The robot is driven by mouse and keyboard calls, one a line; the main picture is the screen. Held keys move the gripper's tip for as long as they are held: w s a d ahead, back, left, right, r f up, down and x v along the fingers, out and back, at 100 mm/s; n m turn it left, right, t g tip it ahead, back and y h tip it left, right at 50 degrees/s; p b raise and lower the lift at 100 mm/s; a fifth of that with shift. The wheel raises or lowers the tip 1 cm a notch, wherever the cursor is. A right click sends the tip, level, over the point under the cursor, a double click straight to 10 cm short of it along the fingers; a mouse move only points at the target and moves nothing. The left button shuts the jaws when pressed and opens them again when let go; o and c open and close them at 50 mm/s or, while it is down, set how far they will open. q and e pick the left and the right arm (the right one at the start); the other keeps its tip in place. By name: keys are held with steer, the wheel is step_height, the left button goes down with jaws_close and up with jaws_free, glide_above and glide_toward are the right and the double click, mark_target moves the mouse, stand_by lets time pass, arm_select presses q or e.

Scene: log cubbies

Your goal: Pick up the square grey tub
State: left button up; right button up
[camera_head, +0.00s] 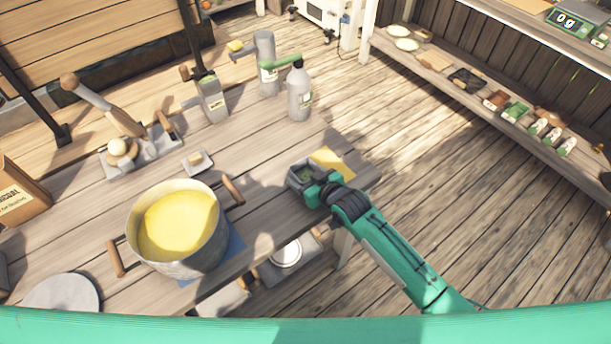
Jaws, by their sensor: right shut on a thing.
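The square grey tub (296,181) is near the right end of the wooden table, with something greenish inside its open top. My right arm comes in from the lower right, and my right gripper (313,190) is shut on the tub's near right side. The gripper covers part of the tub. I cannot tell whether the tub touches the table top. My left gripper is not in view.
A large pot of yellow liquid (180,262) stands left of the tub. A yellow cloth or sheet (330,160) lies just behind the gripper. Shelves (470,75) line the right wall, with bare floor between.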

steer(key=shift+r, duration=0.2)
step_height(320, 180, up, 20)
steer(key=b, duration=0.1)
steer(key=shift+f, duration=0.25)
stand_by(0.8)
steer(key=o, duration=0.5)
steer(key=c, duration=0.5)
